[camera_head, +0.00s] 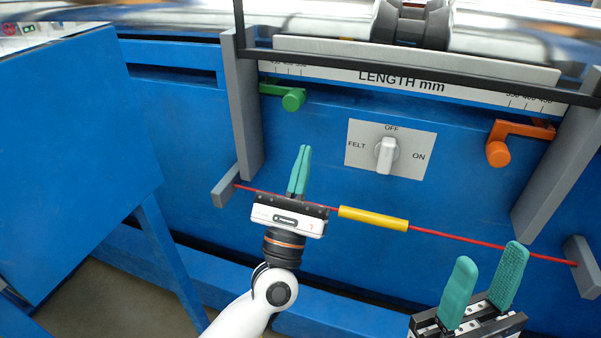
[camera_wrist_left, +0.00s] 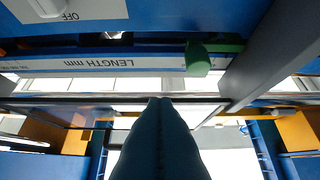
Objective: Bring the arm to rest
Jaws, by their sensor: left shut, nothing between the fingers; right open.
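My left gripper (camera_head: 302,150) is shut with nothing between its teal fingers. It points up in front of the blue machine, over the left part of the red rod as the head view shows it. In the left wrist view its shut fingers (camera_wrist_left: 158,105) fill the lower middle. My right gripper (camera_head: 488,262) is open and empty at the lower right, with its two teal fingers apart, below the right part of the red rod. Most of the right arm is out of view.
A red rod (camera_head: 455,238) with a yellow sleeve (camera_head: 373,218) spans two grey brackets. Behind it are a knob (camera_head: 387,152) marked OFF, FELT and ON, a green stop (camera_head: 293,100), an orange stop (camera_head: 498,152) and a length scale (camera_head: 470,88). A blue panel (camera_head: 70,160) stands at left.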

